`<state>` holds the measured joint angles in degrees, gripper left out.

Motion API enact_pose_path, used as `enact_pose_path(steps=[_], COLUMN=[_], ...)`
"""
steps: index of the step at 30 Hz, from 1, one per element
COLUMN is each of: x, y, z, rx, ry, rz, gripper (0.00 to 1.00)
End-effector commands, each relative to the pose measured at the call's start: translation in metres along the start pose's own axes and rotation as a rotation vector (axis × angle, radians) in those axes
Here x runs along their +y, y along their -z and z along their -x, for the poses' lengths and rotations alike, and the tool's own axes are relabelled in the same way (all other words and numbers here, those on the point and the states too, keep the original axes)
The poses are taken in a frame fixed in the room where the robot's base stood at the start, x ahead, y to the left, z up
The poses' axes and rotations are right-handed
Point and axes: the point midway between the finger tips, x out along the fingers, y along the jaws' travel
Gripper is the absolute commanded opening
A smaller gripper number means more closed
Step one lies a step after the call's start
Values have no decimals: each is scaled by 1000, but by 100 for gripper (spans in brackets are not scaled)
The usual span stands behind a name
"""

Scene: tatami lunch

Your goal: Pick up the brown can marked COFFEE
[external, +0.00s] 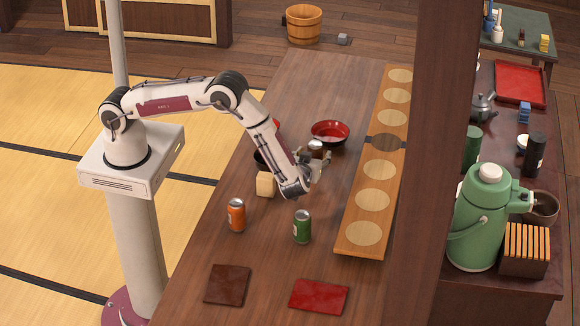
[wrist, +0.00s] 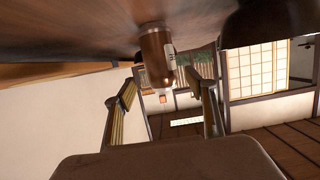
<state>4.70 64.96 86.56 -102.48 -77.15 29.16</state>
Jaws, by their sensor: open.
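The brown can (external: 316,147) stands on the dark wooden table, partly hidden behind my gripper in the external view. In the wrist view, where the tabletop is at the top, the brown can (wrist: 154,60) hangs down from it with a pale label at its right side; the lettering is too small to read. My gripper (external: 318,161) is open and low over the table beside the can. In the wrist view the fingers of my gripper (wrist: 162,88) are apart, with the can showing between them and ahead. I cannot tell whether they touch it.
An orange can (external: 236,214), a green can (external: 302,227) and a cream block (external: 266,184) stand nearer the front. A red-lined bowl (external: 330,132) is just behind the brown can. Another dark bowl (external: 260,159) is partly behind my arm. A long board (external: 355,217) lies right.

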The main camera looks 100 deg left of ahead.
Motion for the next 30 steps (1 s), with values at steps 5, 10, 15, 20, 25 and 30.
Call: enact_pose_path(steps=[5, 10, 15, 20, 25, 30], x=[-4, -4, -4, -4, -4, -4], y=[0, 0, 0, 0, 0, 0], z=[-19, -37, -44, -44, -44, -44], rx=[0, 0, 0, 0, 0, 0], ry=[3, 2, -1, -1, -1, 0], rz=[0, 0, 0, 0, 0, 0], gripper=[56, 56, 56, 56, 56, 53])
